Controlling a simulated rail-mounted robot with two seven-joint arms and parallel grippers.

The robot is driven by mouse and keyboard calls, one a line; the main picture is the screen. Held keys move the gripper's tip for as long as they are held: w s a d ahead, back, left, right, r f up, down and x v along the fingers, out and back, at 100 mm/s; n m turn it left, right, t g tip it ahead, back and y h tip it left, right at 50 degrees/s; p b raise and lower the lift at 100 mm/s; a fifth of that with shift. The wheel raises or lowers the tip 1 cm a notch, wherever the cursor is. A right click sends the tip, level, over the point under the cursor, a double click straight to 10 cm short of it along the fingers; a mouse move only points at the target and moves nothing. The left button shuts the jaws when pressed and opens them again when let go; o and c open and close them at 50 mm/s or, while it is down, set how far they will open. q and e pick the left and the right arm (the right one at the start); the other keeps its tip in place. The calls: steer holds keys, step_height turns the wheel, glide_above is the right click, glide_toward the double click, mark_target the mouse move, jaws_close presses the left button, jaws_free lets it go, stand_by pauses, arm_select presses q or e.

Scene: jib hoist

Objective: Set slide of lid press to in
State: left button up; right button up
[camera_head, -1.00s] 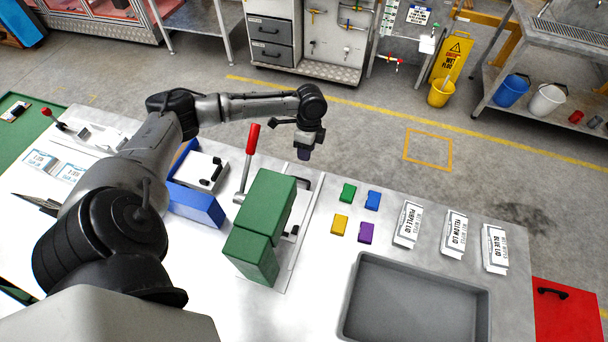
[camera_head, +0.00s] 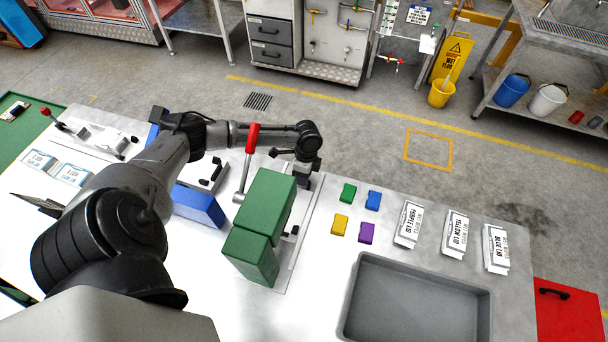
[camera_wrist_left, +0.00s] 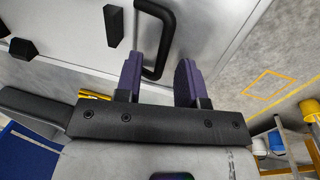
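The lid press stands in the middle of the table with a green body (camera_head: 268,205), a red-tipped lever (camera_head: 252,138) and a pale base plate (camera_head: 300,248). My left gripper (camera_head: 304,182) is low at the far end of the press, behind the green body, and hides the black slide handle in the head view. In the left wrist view the black bar handle (camera_wrist_left: 167,42) lies between the two purple fingers of this gripper (camera_wrist_left: 158,62). The fingers are apart, with a visible gap on the right. Contact with the left finger is unclear. My right gripper is not in view.
Green (camera_head: 348,192), blue (camera_head: 373,200), yellow (camera_head: 340,225) and purple (camera_head: 366,232) blocks lie right of the press. A grey tray (camera_head: 352,300) is at the front right. A blue box (camera_head: 198,207) stands left of the press.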

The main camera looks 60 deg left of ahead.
arm_select(q)
jaws_close()
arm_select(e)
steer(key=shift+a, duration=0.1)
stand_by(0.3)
